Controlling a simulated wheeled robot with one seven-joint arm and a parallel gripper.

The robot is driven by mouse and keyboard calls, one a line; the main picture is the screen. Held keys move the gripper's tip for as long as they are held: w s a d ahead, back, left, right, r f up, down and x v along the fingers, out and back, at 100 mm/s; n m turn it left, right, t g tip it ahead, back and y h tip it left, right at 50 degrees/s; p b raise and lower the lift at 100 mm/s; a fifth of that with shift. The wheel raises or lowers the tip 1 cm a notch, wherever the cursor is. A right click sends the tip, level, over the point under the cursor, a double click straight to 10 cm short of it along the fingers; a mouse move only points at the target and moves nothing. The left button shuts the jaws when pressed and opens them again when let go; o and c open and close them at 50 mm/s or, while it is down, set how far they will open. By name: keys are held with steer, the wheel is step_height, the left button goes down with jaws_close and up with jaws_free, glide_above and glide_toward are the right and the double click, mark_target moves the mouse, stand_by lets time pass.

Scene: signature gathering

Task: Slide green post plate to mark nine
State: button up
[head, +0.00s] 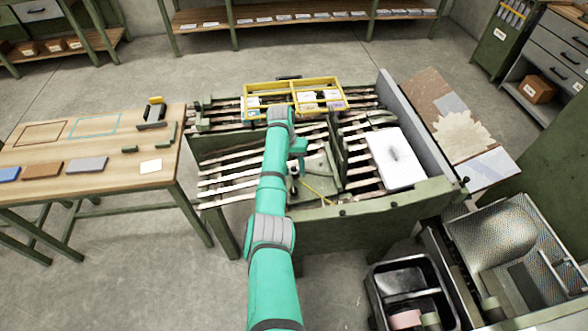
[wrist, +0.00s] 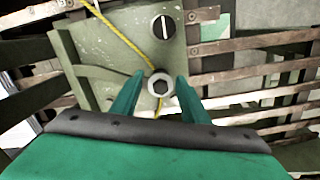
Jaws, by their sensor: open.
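The green post plate (wrist: 125,50) lies below my gripper in the wrist view, among slatted racks. It carries a slotted round screw (wrist: 163,27) and a hex-socket knob (wrist: 160,85). In the head view the plate (head: 318,182) is partly covered by my arm. My gripper (wrist: 160,78) is open, with one teal finger on each side of the hex knob; I cannot tell whether they touch it. The gripper (head: 294,180) is partly hidden in the head view. I cannot make out mark nine or any scale in either view.
A yellow cord (wrist: 118,30) crosses the plate. A yellow frame (head: 293,88) stands at the bench's back, and a white stack (head: 398,158) lies right. A wooden table (head: 100,150) stands left, and a black bin (head: 385,285) front right.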

step_height(320, 180, up, 11)
steer(key=a, duration=0.1)
steer(key=shift+w+a+f, duration=0.2)
steer(key=shift+a, duration=0.2)
